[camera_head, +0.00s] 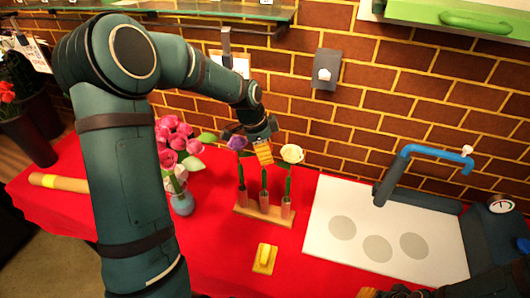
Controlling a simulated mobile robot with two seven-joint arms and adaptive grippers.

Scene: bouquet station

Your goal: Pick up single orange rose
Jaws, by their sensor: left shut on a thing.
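A wooden stand (250,213) on the red table holds three pinkish tubes with green stems. An orange flower head (264,153), small and banded-looking, is above the middle stem. My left gripper (262,138) comes down from above and is shut on the orange rose at its head. The rose's stem appears to be still in the middle tube. A purple flower (237,142) is on the left and a cream flower (292,153) on the right, both close to the gripper. Dark parts at the bottom edge, right of centre, seem to be my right gripper (398,293), mostly cut off.
Pink flowers in a blue vase (182,204) stand left of the stand. A white mat (338,254) with grey discs and a blue tap (437,152) are at the right. A brick wall is behind.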

